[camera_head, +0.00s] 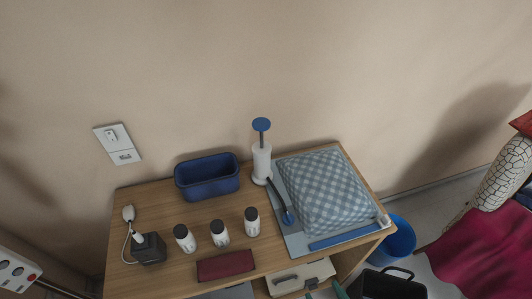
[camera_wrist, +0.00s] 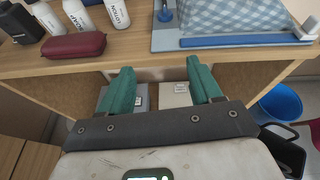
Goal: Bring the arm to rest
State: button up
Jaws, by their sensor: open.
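In the wrist view my gripper (camera_wrist: 162,95) is open, with its two green fingers apart and nothing between them. It points at the open front of the wooden dresser (camera_wrist: 135,62), below the edge of its top. In the head view only the green tips of my gripper (camera_head: 325,292) show, at the bottom edge in front of the dresser. The rest of my arm is out of the head view.
The dresser top holds a blue bin (camera_head: 208,186), several white bottles (camera_head: 219,238), a dark red case (camera_head: 226,265), a pump (camera_head: 262,160) and a checked cushion (camera_head: 323,190). A blue bucket (camera_head: 395,240) and black basket (camera_head: 385,284) stand right. The wall is behind.

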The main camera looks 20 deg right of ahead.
jog(key=w+a+r+n+y+b, duration=0.1)
jog(key=a+r+n+y, duration=0.3)
jog(key=n, duration=0.5)
jog(key=w+a+r+n+y+b, duration=0.1)
jog(key=w+a+n+y, duration=0.1)
jog(key=a+n+y, duration=0.5)
jog(key=s+d+f+n+g+h, duration=0.3)
jog(key=f+n+g, duration=0.3)
jog(key=n, duration=0.7)
jog(key=s+d+n+g+h+b, duration=0.1)
jog(key=s+d+n+g+h, duration=0.1)
jog(key=d, duration=0.6)
jog(key=s+d+n+g+h+b, duration=0.1)
jog(key=s+d+n+g+h, duration=0.1)
jog(key=s+d+g+h, duration=0.2)
jog(key=d+g+h, duration=0.1)
jog(key=d+h, duration=0.2)
jog(key=d, duration=0.1)
jog(key=shift+f+n, duration=0.35)
jog(key=shift+n, duration=0.05)
jog(key=shift+s+d, duration=0.1)
